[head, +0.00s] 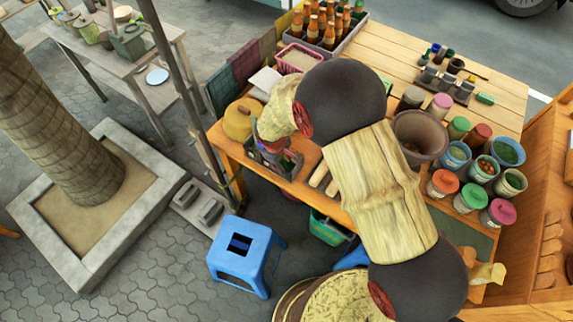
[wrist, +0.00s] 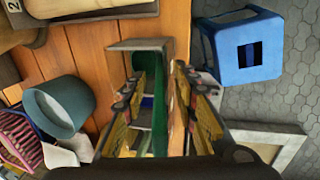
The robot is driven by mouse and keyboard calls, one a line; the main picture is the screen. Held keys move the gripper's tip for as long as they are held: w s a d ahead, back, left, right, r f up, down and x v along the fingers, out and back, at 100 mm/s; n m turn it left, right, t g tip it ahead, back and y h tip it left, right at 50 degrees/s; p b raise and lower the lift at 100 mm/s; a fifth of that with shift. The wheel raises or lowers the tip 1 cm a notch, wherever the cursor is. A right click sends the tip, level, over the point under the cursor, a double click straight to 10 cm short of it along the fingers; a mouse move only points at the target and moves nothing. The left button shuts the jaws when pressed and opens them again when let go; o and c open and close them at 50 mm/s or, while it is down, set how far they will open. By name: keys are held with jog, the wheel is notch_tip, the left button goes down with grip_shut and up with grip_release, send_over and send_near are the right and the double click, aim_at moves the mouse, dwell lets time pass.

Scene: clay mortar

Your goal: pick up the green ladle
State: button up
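In the wrist view my gripper (wrist: 164,70) reaches over a box-like holder (wrist: 138,44) at the table's edge. Its two fingers are parted. A long green piece, seemingly the green ladle (wrist: 160,112), stands between them; I cannot tell whether either finger touches it. In the head view my gripper (head: 270,140) is at the holder (head: 288,172) on the table's near left corner, largely covered by my arm, and the ladle cannot be made out there.
The wooden table (head: 395,48) carries a brown mortar (head: 420,135), several lidded jars and a crate of bottles (head: 330,30). A blue stool (head: 243,255) stands on the paving below. A teal-grey cup (wrist: 60,107) is left of my gripper. A pole rises close to the table's left side.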

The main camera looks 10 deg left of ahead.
jog(key=c, duration=0.3)
jog(key=c, duration=0.4)
grip_shut()
